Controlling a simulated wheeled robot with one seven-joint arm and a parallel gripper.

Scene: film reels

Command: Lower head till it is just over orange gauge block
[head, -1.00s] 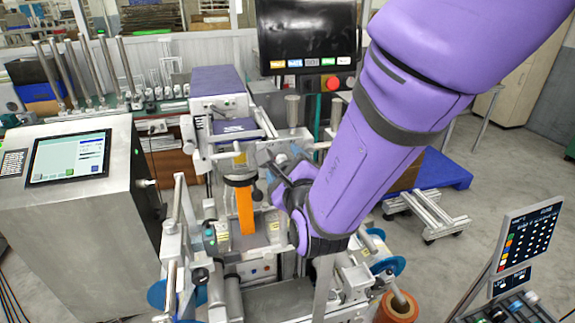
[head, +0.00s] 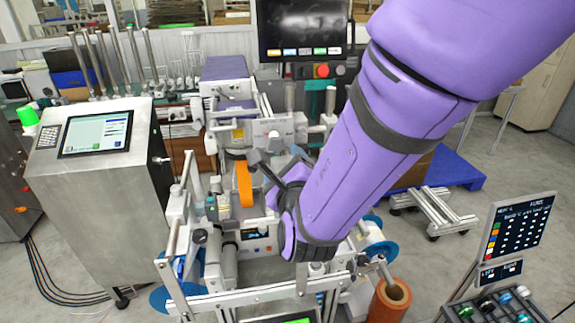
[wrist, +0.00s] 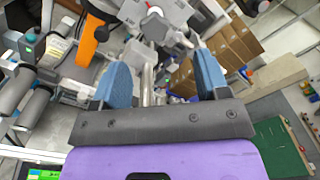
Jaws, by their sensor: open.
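The orange gauge block (head: 244,184) is a tall narrow strip at the middle of the grey machine. The machine's head (head: 238,153), a grey unit with a dark collar, sits at the block's upper end; whether they touch I cannot tell. The block also shows at the upper left in the wrist view (wrist: 88,40). My gripper (head: 265,165) is just right of the block in the head view, partly hidden by my wrist. In the wrist view its blue fingers (wrist: 162,76) are wide apart, with nothing clearly held. A grey metal knob (wrist: 158,12) lies beyond them.
A dark monitor (head: 303,30) with a red button below stands behind the machine. A steel console with a touchscreen (head: 96,133) is at left. Rails and rollers (head: 230,300) cross the front. An orange-brown roll (head: 390,300) and a small display panel (head: 518,228) are at right.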

